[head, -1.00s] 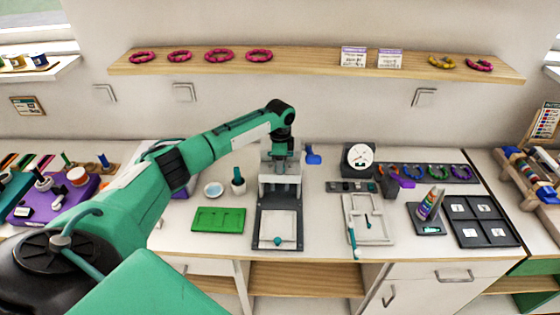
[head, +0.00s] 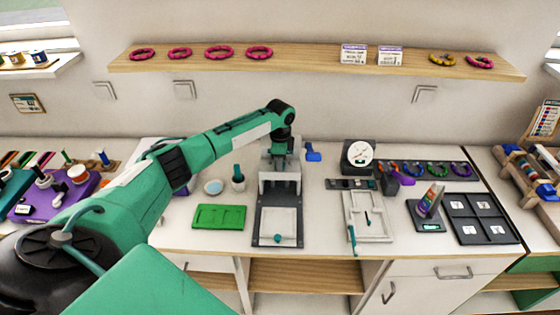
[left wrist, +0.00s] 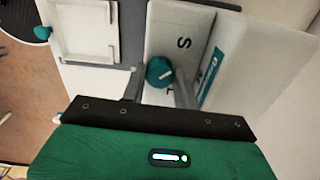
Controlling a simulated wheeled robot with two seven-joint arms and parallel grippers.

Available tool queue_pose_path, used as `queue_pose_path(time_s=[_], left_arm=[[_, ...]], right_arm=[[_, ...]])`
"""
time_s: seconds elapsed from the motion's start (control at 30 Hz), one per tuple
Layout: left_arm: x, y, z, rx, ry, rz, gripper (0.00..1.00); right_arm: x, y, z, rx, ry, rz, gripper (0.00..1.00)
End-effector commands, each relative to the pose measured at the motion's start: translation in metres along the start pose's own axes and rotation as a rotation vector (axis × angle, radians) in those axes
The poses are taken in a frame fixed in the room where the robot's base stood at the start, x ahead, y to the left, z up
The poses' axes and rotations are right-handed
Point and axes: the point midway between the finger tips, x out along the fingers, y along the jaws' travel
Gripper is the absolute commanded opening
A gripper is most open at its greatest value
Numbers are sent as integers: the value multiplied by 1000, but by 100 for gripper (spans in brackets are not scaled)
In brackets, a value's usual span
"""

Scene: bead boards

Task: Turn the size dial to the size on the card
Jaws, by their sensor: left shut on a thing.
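My left gripper (left wrist: 159,84) is shut on a round teal dial (left wrist: 160,71) with a pale pointer mark, one finger on each side. The dial sits on a pale panel (left wrist: 178,22) that carries a dark letter S; part of another letter shows near the right finger. A pale card with a teal strip (left wrist: 208,77) lies to the right of the dial; I cannot read a size on it. In the head view my left arm reaches down over the grey press-like device (head: 280,183), and the dial is hidden there. My right gripper is not in view.
A green tray (head: 219,217) lies left of the device. A pale frame board (head: 378,230), a round gauge (head: 360,153) and a dark divided tray (head: 482,219) stand to the right. Two white cards (head: 353,54) (head: 390,56) stand on the shelf.

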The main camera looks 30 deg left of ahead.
Motion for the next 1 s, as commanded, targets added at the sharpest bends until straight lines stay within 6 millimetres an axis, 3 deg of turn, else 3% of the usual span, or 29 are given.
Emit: queue_pose_path(time_s=[0.27, 1.0], left_arm=[[0, 0, 0, 179, 2, 1, 7], [0, 0, 0, 879, 0, -1, 7]], right_arm=[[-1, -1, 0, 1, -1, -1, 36], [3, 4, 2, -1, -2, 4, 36]])
